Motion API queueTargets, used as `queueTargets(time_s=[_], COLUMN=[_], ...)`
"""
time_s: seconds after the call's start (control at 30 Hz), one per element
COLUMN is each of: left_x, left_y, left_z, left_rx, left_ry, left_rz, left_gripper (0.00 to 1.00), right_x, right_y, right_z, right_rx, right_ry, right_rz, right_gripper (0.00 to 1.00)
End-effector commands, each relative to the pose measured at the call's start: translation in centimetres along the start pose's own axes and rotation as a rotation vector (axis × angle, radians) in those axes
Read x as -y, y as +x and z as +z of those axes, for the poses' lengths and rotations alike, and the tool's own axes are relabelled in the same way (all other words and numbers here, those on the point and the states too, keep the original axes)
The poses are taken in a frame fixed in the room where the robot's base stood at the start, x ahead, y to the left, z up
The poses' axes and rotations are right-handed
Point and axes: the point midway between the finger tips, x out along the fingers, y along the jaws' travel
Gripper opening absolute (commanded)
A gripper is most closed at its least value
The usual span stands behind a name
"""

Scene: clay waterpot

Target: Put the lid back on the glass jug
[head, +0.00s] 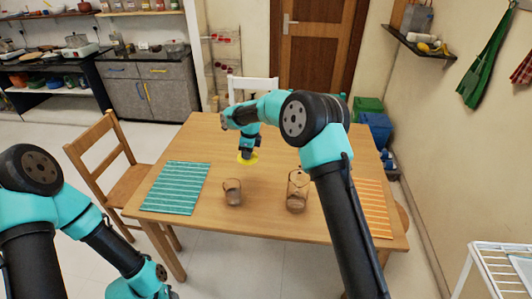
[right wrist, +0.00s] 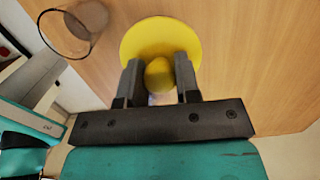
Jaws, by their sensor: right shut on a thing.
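The round yellow lid (head: 252,160) is at the middle of the wooden table, with its flat disc and knob clear in the right wrist view (right wrist: 160,37). My right gripper (right wrist: 159,78) is shut on the lid's knob, one finger on each side. I cannot tell whether the lid touches the table. A brownish see-through jug (head: 298,192) stands nearer the front, to the right of the lid. A smaller see-through vessel (head: 233,192) stands in front of the lid, slightly left. My left arm is at the lower left, with its fingers outside the view.
A green striped mat (head: 175,188) lies on the table's left side and an orange striped mat (head: 372,205) on its right. One glass vessel's rim (right wrist: 70,33) shows at the upper left of the right wrist view. Wooden chair (head: 110,165) stands left of the table.

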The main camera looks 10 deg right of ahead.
Motion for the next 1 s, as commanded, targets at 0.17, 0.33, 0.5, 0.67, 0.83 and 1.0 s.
queueTargets(time_s=[0.17,0.33,0.5,0.67,0.83,1.0], left_x=[0.0,0.0,0.0,0.0,0.0,0.0], left_y=[0.0,0.0,0.0,0.0,0.0,0.0], left_z=[0.0,0.0,0.0,0.0,0.0,0.0], left_rx=[0.000,0.000,0.000,0.000,0.000,0.000], left_ry=[0.000,0.000,0.000,0.000,0.000,0.000], left_rz=[0.000,0.000,0.000,0.000,0.000,0.000], left_gripper=[0.43,0.43,0.43,0.43,0.43,0.43], right_x=[-5.3,-10.8,-16.8,-22.1,-25.3,-25.9], right_y=[-1.9,-3.5,-5.1,-6.5,-7.2,-7.3], right_z=[6.7,12.1,16.8,20.2,21.9,22.1], right_rx=[0.004,0.004,0.001,-0.005,-0.008,-0.009], right_ry=[-0.110,-0.211,-0.313,-0.397,-0.445,-0.454], right_rz=[0.012,0.025,0.038,0.047,0.052,0.054], right_gripper=[0.07,0.07,0.07,0.07,0.07,0.07])
